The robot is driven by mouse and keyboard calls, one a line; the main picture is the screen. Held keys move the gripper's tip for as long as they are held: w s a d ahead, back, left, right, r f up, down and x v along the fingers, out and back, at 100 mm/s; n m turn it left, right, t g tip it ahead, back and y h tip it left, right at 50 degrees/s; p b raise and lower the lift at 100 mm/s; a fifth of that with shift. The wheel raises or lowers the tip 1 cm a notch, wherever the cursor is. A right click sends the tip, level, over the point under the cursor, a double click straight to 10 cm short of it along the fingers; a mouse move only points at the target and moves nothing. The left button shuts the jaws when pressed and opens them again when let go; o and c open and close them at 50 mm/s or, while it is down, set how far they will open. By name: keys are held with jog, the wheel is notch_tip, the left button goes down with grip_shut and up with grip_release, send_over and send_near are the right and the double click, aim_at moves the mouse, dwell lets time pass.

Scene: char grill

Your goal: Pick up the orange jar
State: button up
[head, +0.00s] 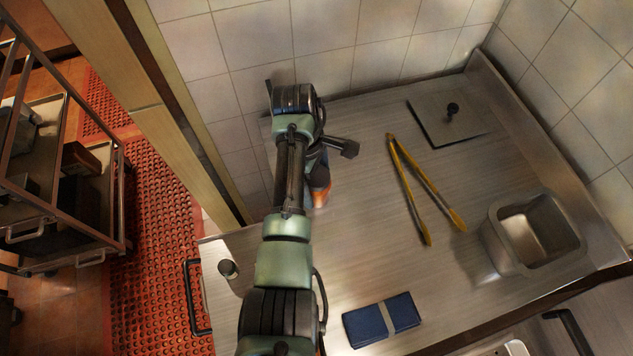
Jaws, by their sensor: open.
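The orange jar (321,191) stands on the steel counter, just right of my forearm near the tiled back wall. Only part of it shows, an orange band with a darker part above it; my arm and gripper cover the rest. My gripper (333,152) is at the end of the arm, over the jar's upper end in the picture. It is open, and one dark finger sticks out to the right. The other finger is hidden. I cannot tell whether the gripper touches the jar.
Yellow-handled tongs (408,189), a flat press with a knob (432,127) and a steel pan (499,250) are on the counter (370,240). A blue folded cloth or case (366,327) lies near the front. Tiled walls bound the back and right.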

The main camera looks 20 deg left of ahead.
jog(key=shift+d+f, duration=0.15)
jog(key=shift+f, duration=0.6)
jog(key=shift+d+f, duration=0.15)
jog(key=shift+f, duration=0.55)
jog(key=shift+r, duration=0.1)
grip_shut()
